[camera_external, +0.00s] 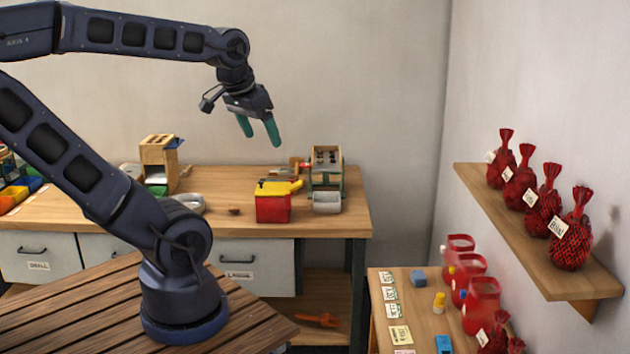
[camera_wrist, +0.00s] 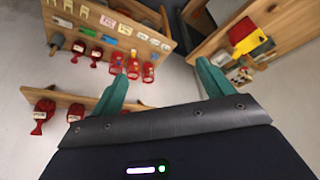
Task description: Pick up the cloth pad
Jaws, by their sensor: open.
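I cannot tell for certain which thing is the cloth pad. A small grey-blue block-like piece (camera_external: 418,277) lies on the right side table and may be it. A brighter blue piece (camera_external: 443,343) lies nearer the front of that table, partly cut off by the picture edge. My gripper (camera_external: 261,139) hangs in the air above the back workbench, green fingers apart and pointing down, with nothing between them. In the wrist view my gripper (camera_wrist: 162,70) is also open and empty, and the side table (camera_wrist: 150,35) appears beyond the fingers.
The back workbench (camera_external: 225,222) holds a red box with a yellow top (camera_external: 272,208), a metal-and-wood device (camera_external: 327,160) and a wooden block stand (camera_external: 158,160). Red holders (camera_external: 481,305) line the side table's right. A wall shelf (camera_external: 535,235) with filled red net bags juts out above.

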